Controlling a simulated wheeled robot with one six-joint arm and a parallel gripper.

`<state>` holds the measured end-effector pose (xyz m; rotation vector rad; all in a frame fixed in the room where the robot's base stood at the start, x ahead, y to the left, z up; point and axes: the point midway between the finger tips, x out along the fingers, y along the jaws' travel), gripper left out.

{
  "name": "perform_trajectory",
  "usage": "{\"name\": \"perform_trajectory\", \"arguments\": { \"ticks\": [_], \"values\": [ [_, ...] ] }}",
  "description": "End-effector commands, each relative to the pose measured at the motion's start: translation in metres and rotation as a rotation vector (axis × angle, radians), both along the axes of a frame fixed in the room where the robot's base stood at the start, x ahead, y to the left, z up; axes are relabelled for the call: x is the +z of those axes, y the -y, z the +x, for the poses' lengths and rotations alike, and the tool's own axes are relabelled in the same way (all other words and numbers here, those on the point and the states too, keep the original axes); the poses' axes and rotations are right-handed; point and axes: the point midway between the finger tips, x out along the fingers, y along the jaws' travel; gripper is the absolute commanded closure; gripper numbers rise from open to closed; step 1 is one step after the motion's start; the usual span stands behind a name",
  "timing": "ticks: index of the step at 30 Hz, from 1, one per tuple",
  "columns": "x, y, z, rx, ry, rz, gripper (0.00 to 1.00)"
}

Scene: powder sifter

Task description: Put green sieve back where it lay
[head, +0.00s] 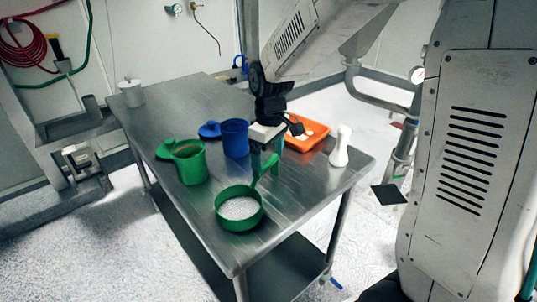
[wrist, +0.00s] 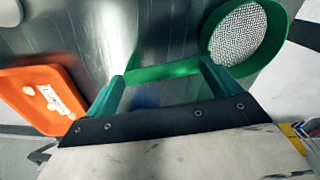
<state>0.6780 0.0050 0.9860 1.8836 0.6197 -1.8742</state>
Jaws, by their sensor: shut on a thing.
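The green sieve (head: 240,220) has a round rim, a pale mesh and a handle pointing back toward my gripper (head: 265,168). It is over the near part of the steel table; I cannot tell whether it touches the top. In the wrist view the sieve (wrist: 277,42) is at the upper right, and its handle runs left between the green fingers of my gripper (wrist: 163,82). My gripper points down and is shut on the handle. The fingers partly hide the handle in the head view.
A green container (head: 190,170) and a blue container (head: 235,140) stand left of my gripper, lids beside them. An orange tray (head: 300,147) with pale items and a white bottle (head: 340,150) are to the right. A white pot (head: 131,95) stands far left. The steel table (head: 205,220) is bare at its front left.

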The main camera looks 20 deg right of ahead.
Motion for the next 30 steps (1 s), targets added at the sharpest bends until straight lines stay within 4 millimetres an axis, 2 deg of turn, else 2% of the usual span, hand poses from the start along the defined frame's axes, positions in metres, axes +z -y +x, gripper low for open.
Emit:
{"name": "perform_trajectory", "arguments": {
  "ticks": [9,10,11,20,30],
  "values": [
    [-0.007,0.0,0.0,0.0,0.0,0.0,0.76],
    [-0.006,0.0,0.0,0.0,0.001,0.001,0.03],
    [-0.006,0.0,0.0,0.0,0.001,0.001,0.0],
    [-0.001,0.0,0.0,0.0,0.002,0.0,0.0],
    [0.054,0.001,0.001,0.0,0.004,0.001,0.0]
  ]
}}
